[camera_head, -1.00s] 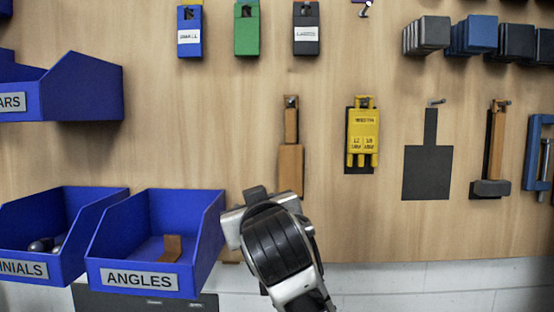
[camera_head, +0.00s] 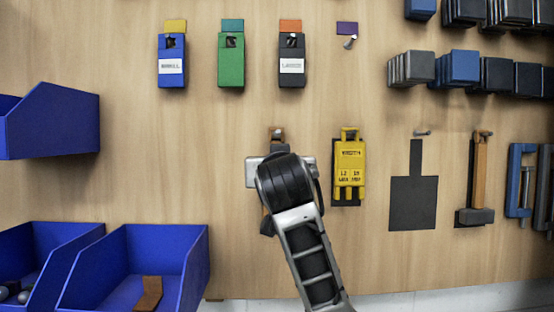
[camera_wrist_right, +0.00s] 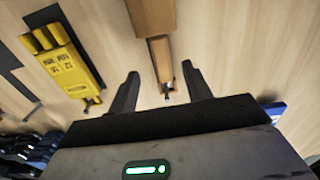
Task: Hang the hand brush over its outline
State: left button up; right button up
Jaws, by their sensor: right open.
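The hand brush (camera_head: 277,136) has a narrow wooden handle and a wider wooden body. It hangs on a peg, mostly hidden behind my right gripper (camera_head: 266,178) in the head view. In the right wrist view the brush (camera_wrist_right: 159,60) appears upside down, its handle and the peg end between the open fingers of my right gripper (camera_wrist_right: 160,88). I see no clear contact between fingers and handle. The dark brush-shaped outline (camera_head: 413,203) is bare, with a peg (camera_head: 422,133) at its top, to the right. My left gripper is not in view.
A yellow tool (camera_head: 349,168) hangs between the brush and the outline. A wooden-handled tool (camera_head: 477,180) and clamps (camera_head: 518,182) hang right of the outline. Blue bins (camera_head: 180,265) are at lower left. Blue, green and black holders hang above.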

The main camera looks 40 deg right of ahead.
jog(key=p+x, duration=0.1)
jog(key=x, duration=0.5)
grip_shut()
